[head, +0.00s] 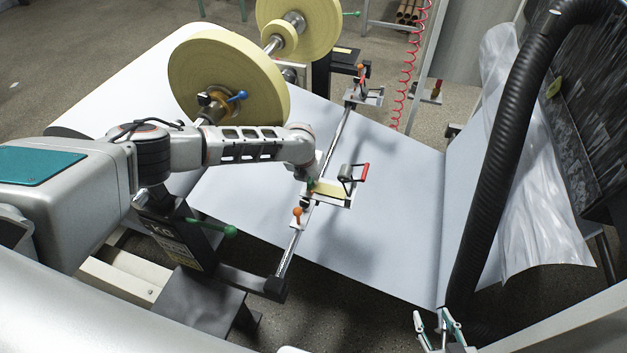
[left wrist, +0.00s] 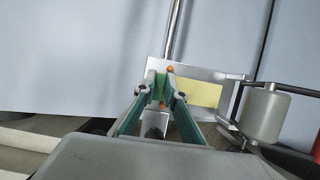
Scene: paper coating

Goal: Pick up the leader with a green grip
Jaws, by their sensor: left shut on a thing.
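The leader, a pale yellow strip (head: 333,188), lies on a small metal plate on the cross rail; it also shows in the left wrist view (left wrist: 200,93). My left gripper (head: 312,184) is at the strip's left end. In the left wrist view its fingers (left wrist: 163,88) are shut on a small green part, the leader's grip, mostly hidden between them. The strip still looks flat on the plate. My right gripper (head: 433,322) is at the bottom right edge, open and empty, far from the leader.
A hand roller with a red handle (head: 364,172) sits on the plate's right side. Orange knobs (head: 297,212) stand on the rail. Big yellow rolls (head: 228,75) are behind my left arm. A black hose (head: 497,150) crosses the right. White sheet (head: 385,200) lies below the rail.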

